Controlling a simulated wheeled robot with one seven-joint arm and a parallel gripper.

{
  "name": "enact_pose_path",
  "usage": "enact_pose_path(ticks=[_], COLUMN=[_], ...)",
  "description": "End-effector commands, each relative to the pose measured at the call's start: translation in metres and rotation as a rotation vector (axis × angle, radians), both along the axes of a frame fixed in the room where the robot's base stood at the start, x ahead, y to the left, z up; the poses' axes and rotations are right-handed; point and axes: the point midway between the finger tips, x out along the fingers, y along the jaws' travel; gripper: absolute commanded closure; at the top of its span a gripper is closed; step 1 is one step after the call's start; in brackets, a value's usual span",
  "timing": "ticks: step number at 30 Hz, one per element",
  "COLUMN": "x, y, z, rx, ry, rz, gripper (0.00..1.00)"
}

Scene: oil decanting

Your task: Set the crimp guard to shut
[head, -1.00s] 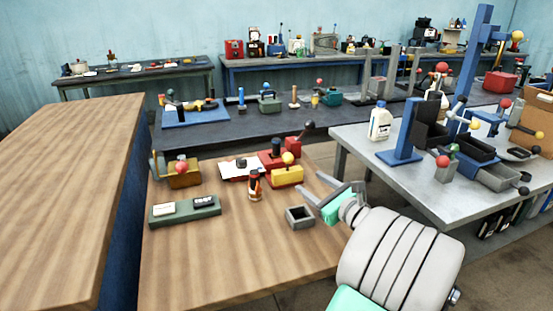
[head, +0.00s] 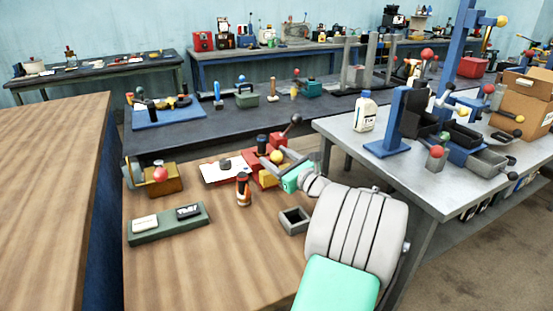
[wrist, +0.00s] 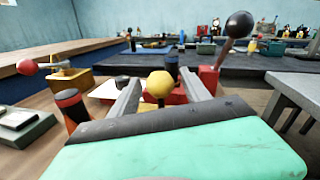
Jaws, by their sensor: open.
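No label marks the crimp guard, so I cannot tell for certain which fixture it is. A yellow ball knob (head: 277,157) stands over a yellow block on the wooden bench, partly hidden by my gripper. My gripper (head: 270,158) is open. In the wrist view the yellow knob (wrist: 160,84) lies between the two fingers, with no clear contact. A red block with a black ball lever (head: 291,125) stands just behind, its lever tilted up. A brass-coloured block with a red ball (head: 160,174) stands at the bench's left.
An orange and black bottle (head: 243,190) stands close left of my gripper. A small grey open box (head: 294,220) and a green tray (head: 168,224) sit nearer. A metal table (head: 340,130) stands right.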

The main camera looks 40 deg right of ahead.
Motion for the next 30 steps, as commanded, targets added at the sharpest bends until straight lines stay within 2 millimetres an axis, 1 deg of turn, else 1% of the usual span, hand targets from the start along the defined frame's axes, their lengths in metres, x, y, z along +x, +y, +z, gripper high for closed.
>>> enact_pose_path(ticks=[5, 6, 25, 26, 30], x=[-0.0004, -0.0006, -0.0011, -0.0011, -0.0011], y=[-0.0010, -0.0011, -0.0007, -0.0006, -0.0006], z=[0.0002, 0.0002, 0.0000, -0.0001, -0.0002], rx=[0.000, 0.000, 0.000, 0.000, 0.000], ry=[0.001, 0.000, 0.001, 0.001, 0.001], rz=[-0.002, -0.003, -0.002, -0.002, -0.002], gripper=[0.45, 0.47, 0.98, 1.00, 1.00])
